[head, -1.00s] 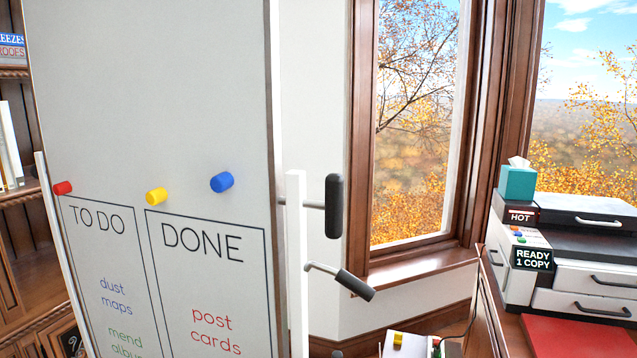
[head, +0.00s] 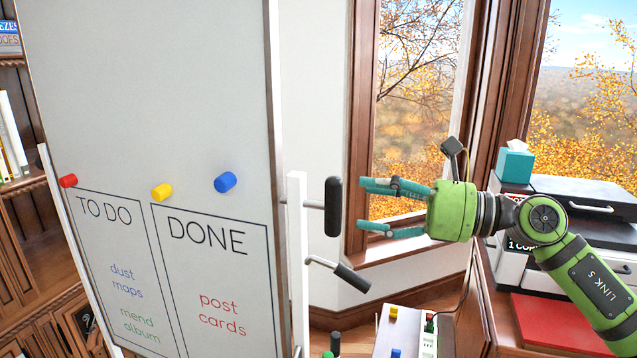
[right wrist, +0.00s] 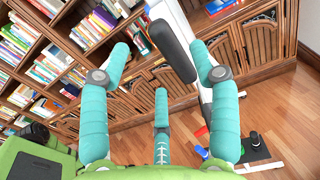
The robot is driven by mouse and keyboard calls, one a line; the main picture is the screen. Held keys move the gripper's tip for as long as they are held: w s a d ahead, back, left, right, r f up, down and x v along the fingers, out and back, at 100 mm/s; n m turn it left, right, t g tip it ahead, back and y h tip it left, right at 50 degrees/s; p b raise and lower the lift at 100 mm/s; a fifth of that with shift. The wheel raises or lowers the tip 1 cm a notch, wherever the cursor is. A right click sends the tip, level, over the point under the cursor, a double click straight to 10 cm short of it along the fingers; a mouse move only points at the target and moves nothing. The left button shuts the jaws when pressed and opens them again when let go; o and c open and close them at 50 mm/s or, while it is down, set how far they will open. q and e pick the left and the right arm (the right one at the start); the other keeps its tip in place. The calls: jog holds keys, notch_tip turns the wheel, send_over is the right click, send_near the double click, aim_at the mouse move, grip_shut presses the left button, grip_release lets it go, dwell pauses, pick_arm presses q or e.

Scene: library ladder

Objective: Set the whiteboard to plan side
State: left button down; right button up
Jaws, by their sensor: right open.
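The whiteboard (head: 150,85) stands at the left in the head view, with "TO DO" and "DONE" columns facing me. Red (head: 68,181), yellow (head: 162,192) and blue (head: 225,182) magnets sit on it. On its white right post (head: 297,250) are an upright black handle (head: 333,207) and, below, a tilted crank-like lever with a black grip (head: 352,277). My right gripper (head: 365,205) is open and empty, just right of the upright handle and apart from it. In the right wrist view the black handle (right wrist: 172,50) lies ahead between the open fingers (right wrist: 163,57). My left gripper is out of view.
A printer (head: 580,205) with a tissue box (head: 515,163) stands on a cabinet at the right, with a red sheet (head: 550,325) in front. A low white surface with coloured pieces (head: 393,313) is below. Bookshelves (right wrist: 40,45) stand behind the board.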

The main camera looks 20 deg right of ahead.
aim_at(341, 193)
jog(key=shift+w+a+r+p, duration=0.1)
jog(key=shift+a+r+p, duration=0.1)
jog(key=shift+a+p, duration=0.15)
jog(key=p+x, duration=0.3)
jog(key=x, duration=0.2)
jog(key=shift+w+a+p, duration=0.2)
jog(key=shift+w+p, duration=0.15)
jog(key=shift+p, duration=0.05)
jog(key=shift+w+a+f, duration=0.15)
jog(key=shift+a, duration=0.1)
jog(key=shift+d, duration=0.1)
grip_shut()
